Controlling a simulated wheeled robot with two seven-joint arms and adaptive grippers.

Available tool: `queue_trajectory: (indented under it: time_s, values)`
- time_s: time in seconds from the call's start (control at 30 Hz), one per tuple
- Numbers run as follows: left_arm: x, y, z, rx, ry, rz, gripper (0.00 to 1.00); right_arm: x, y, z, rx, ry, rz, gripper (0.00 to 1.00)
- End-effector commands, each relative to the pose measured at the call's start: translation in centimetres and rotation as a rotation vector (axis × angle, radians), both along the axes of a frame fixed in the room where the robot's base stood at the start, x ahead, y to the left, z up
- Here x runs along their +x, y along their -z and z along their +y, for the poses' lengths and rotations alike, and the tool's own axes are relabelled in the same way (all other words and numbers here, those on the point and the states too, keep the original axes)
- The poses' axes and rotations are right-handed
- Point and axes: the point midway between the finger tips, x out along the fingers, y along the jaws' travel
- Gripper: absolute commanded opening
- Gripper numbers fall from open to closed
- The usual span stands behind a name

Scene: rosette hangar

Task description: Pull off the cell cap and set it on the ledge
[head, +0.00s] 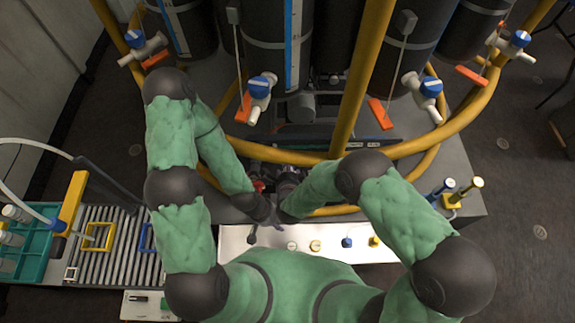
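A white ledge (330,257) runs just in front of my body. Several small parts stand on it in a row, among them a yellow and white round piece (315,246), a blue piece (347,242) and a yellow piece (375,241). My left gripper (268,210) is low, at the back edge of the ledge. My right gripper (289,179) is close beside it, against the machine. Both are dark and small, and I cannot see whether their fingers are open or hold anything. A small red part (259,185) shows beside them. I cannot pick out the cell cap; my arms hide much of that area.
A yellow tube frame (362,75) and black cylinders (337,45) with blue-handled valves (262,83) and orange tags rise behind. A slatted rack (115,245) and teal tray (35,245) stand left. Blue and yellow upright pieces (460,192) stand at the right corner.

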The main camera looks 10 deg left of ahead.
Motion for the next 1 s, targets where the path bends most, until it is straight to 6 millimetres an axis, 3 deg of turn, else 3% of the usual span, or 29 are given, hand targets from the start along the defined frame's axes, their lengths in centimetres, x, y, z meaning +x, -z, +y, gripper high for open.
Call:
queue_trajectory:
  time_s: [0.87, 0.9, 1.0]
  values:
    - [0.0, 0.0, 0.0, 0.0, 0.0, 0.0, 0.4, 0.01, -0.03, -0.01, 0.0, 0.0, 0.0, 0.65]
    - [0.0, 0.0, 0.0, 0.0, 0.0, 0.0, 0.4, 0.01, -0.03, -0.01, 0.0, 0.0, 0.0, 0.62]
    - [0.01, 0.0, 0.0, 0.0, 0.0, 0.0, 0.4, 0.01, -0.03, -0.01, 0.0, 0.0, 0.0, 0.34]
